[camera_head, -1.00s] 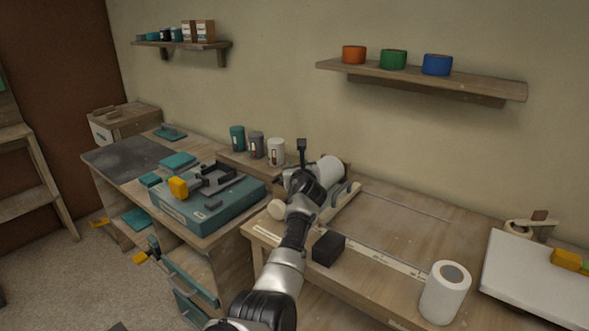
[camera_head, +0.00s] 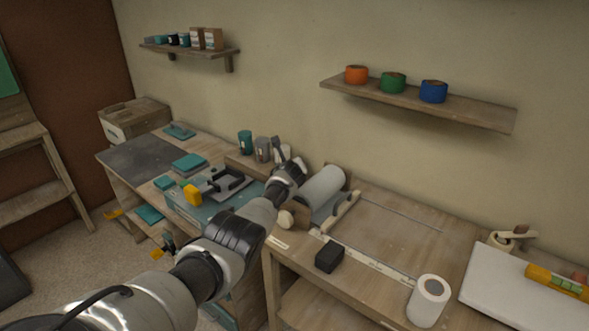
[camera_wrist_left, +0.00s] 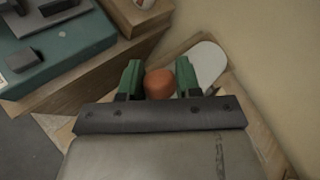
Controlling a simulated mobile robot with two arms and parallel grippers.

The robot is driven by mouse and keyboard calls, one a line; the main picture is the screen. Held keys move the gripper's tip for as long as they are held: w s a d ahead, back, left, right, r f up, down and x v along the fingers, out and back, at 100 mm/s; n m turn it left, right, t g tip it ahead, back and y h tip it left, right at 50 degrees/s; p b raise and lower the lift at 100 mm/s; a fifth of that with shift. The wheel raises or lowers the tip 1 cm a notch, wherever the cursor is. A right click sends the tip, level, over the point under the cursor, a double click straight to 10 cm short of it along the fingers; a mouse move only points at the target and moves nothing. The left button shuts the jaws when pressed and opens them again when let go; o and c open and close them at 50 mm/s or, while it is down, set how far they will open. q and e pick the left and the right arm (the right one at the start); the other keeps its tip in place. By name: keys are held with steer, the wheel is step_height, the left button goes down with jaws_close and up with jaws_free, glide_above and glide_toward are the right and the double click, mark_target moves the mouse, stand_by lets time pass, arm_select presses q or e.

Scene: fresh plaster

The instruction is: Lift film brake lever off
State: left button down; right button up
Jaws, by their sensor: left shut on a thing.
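My left gripper (camera_head: 297,166) is beside the upper left end of the grey-white film roll (camera_head: 323,186) on the bench. In the left wrist view its green fingers (camera_wrist_left: 159,80) stand on either side of a round orange-brown knob, the end of the film brake lever (camera_wrist_left: 160,85), and are shut on it. The rest of the lever is hidden behind the knob and the gripper. A pale rounded piece, probably the film roll (camera_wrist_left: 207,63), lies just right of the fingers. My right gripper is not in view.
A wooden bar (camera_head: 341,212) lies along the front of the roll, and a black block (camera_head: 329,256) stands nearer. A white roll (camera_head: 429,300) stands at the right. Canisters (camera_head: 262,149) and a teal case (camera_head: 187,205) are at the left.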

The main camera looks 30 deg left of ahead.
arm_select(q)
steer(key=shift+a+r, duration=0.1)
steer(key=shift+a, duration=0.9)
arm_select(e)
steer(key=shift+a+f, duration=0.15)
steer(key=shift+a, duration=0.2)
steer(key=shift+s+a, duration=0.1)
arm_select(q)
steer(key=c, duration=1.1)
jaws_free()
steer(key=shift+s, duration=0.1)
steer(key=o, duration=0.3)
steer(key=shift+a+f, duration=0.2)
steer(key=shift+a, duration=0.05)
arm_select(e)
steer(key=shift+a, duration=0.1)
arm_select(q)
steer(key=shift+d, duration=0.15)
